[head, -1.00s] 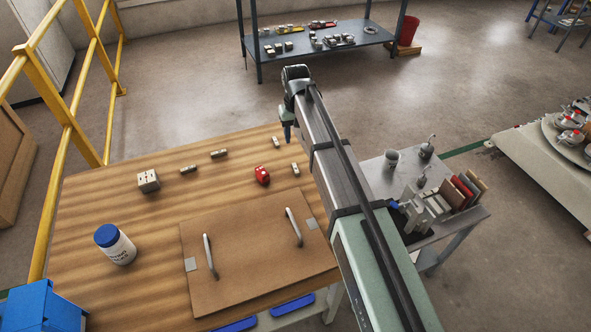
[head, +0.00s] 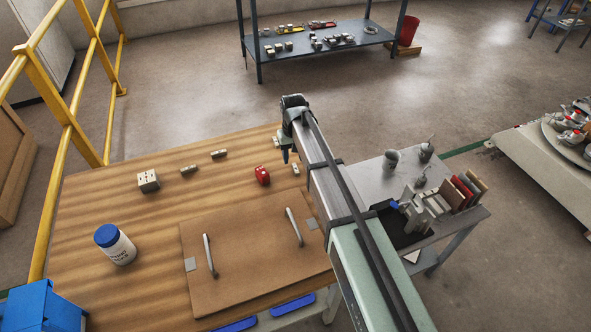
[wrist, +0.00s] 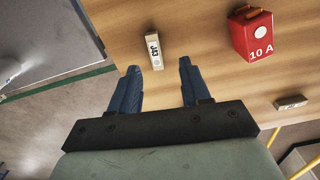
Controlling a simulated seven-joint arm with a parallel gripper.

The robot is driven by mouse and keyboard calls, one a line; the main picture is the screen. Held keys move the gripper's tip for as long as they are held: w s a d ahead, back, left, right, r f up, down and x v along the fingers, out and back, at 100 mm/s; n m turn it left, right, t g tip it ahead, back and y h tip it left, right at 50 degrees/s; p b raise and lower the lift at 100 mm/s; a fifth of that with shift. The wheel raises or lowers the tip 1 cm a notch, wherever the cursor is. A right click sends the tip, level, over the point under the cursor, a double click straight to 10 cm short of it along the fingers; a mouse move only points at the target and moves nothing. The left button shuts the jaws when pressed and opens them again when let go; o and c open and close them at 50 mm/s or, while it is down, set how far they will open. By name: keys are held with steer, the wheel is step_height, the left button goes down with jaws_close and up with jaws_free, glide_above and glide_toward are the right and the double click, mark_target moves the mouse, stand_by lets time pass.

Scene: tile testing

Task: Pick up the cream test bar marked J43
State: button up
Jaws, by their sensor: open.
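The cream bar marked J43 (wrist: 154,51) lies on the wooden table, its lettering facing up in the wrist view. It shows as a small pale bar (head: 296,169) beside my arm in the head view. My gripper (wrist: 159,66) is open and empty. In the wrist view the bar appears just beyond the fingertips, between their lines and nearer the left finger. In the head view my gripper (head: 286,157) hangs over the far right part of the table, just left of the bar. I see no contact.
A red block marked 10 A (wrist: 256,35) stands right of the bar in the wrist view. A grey side table (head: 371,179) adjoins the wooden table (head: 110,195). A handled board (head: 255,250) lies in front.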

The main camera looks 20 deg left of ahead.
mark_target(295, 168)
steer(key=shift+d+f, duration=0.2)
steer(key=shift+f, duration=1)
steer(key=shift+d+f, duration=0.15)
steer(key=shift+f, duration=1)
steer(key=shift+c, duration=0.4)
jaws_close()
